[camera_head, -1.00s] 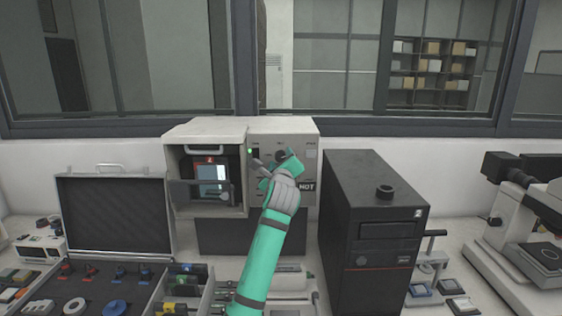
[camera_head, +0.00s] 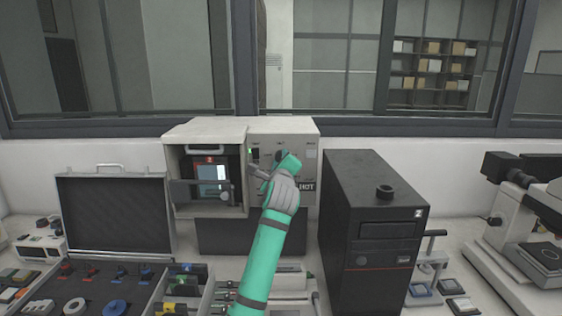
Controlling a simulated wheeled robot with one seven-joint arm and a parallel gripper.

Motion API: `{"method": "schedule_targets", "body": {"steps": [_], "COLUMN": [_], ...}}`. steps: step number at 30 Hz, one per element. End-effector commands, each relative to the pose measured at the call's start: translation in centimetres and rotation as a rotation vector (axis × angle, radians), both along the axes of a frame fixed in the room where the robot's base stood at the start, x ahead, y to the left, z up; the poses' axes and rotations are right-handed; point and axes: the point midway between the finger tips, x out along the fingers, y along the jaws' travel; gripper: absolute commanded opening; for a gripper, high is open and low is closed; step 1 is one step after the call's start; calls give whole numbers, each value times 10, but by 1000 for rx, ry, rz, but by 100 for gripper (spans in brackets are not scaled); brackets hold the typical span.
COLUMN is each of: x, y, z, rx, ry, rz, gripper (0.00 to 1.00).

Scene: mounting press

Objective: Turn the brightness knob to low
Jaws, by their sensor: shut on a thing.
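The beige control panel (camera_head: 312,165) of the mounting press faces me, with small labels along its top and the word HOT at its lower right. My gripper (camera_head: 271,164) is up against the panel's upper middle and shut on a small dark knob (camera_head: 279,155). Only a dark edge of the knob shows; the fingers and teal wrist hide the rest, so I cannot read its pointer. A small green light (camera_head: 250,150) glows at the panel's left edge.
Left of the panel is an open chamber with a small screen (camera_head: 210,174). A black tower (camera_head: 370,210) stands close on the right. An open case (camera_head: 113,215), a microscope (camera_head: 525,215) and small parts fill the bench.

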Motion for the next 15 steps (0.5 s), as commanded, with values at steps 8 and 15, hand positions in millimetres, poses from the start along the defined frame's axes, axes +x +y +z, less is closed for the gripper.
{"method": "schedule_targets", "body": {"steps": [8, 15], "x": [0, 0], "y": [-1, -1], "z": [0, 0], "rx": [-255, -484], "ry": [1, 0], "rz": [-1, -1], "gripper": [7, 7]}}
